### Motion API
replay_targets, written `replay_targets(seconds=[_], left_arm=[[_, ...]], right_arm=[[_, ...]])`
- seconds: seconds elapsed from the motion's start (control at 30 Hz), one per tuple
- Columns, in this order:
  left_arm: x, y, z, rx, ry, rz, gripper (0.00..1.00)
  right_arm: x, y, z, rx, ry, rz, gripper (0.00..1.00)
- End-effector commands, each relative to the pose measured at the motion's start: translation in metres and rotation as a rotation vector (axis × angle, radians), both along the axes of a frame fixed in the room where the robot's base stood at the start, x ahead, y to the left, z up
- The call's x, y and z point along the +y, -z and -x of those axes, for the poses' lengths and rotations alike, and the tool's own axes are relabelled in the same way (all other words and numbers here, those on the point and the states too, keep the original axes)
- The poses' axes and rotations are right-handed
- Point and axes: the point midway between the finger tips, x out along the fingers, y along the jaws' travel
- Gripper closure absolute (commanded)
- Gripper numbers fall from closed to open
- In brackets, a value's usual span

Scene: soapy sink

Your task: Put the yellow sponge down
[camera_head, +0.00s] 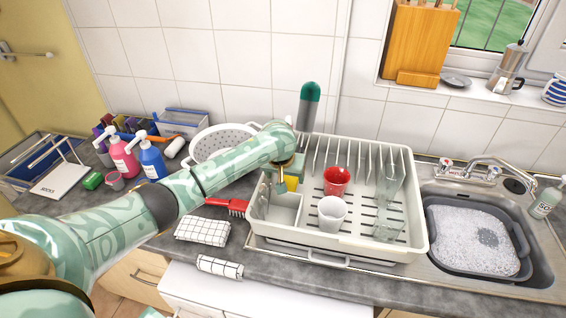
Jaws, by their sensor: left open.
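The yellow sponge (291,183) shows as a small yellow patch at the left side of the dish rack (340,247), by its small compartment. My left gripper (286,178) is right above and beside it, with its jaws open. The gripper and wrist hide much of the sponge, and I cannot tell whether the jaws still touch it. My right gripper is not in view.
A red cup (336,181), a white cup (332,213) and clear glasses (388,185) stand in the rack. A red brush (228,206) and checked cloths (203,230) lie left of it. The sink holds a grey basin (437,240) of suds. Soap bottles (151,158) stand at left.

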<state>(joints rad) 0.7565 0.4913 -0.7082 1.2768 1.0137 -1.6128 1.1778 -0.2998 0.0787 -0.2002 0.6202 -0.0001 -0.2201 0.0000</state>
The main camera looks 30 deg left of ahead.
Motion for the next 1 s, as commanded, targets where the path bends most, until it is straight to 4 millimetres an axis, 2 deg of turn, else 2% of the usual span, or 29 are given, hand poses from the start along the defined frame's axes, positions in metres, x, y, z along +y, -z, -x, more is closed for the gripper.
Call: replay_targets(seconds=[0.03, 0.1, 0.23, 0.4, 0.87, 1.0], left_arm=[[-0.001, -0.016, 0.005, 0.000, 0.003, 0.001, 0.24], [-0.002, -0.029, 0.010, -0.002, 0.001, 0.000, 0.24], [-0.005, -0.044, 0.017, 0.001, 0.001, 0.001, 0.24], [-0.005, -0.051, 0.021, 0.001, 0.000, 0.000, 0.24], [-0.005, -0.050, 0.020, 0.001, 0.000, 0.000, 0.24], [-0.005, -0.068, 0.020, -0.002, -0.001, 0.001, 0.24]], right_arm=[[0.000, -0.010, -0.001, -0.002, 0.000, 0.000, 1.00], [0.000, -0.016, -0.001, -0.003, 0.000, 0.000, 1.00], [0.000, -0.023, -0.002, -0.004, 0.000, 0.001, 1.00], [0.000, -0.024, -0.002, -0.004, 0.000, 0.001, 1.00], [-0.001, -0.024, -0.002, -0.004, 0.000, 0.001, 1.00], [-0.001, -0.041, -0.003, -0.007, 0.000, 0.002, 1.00]])
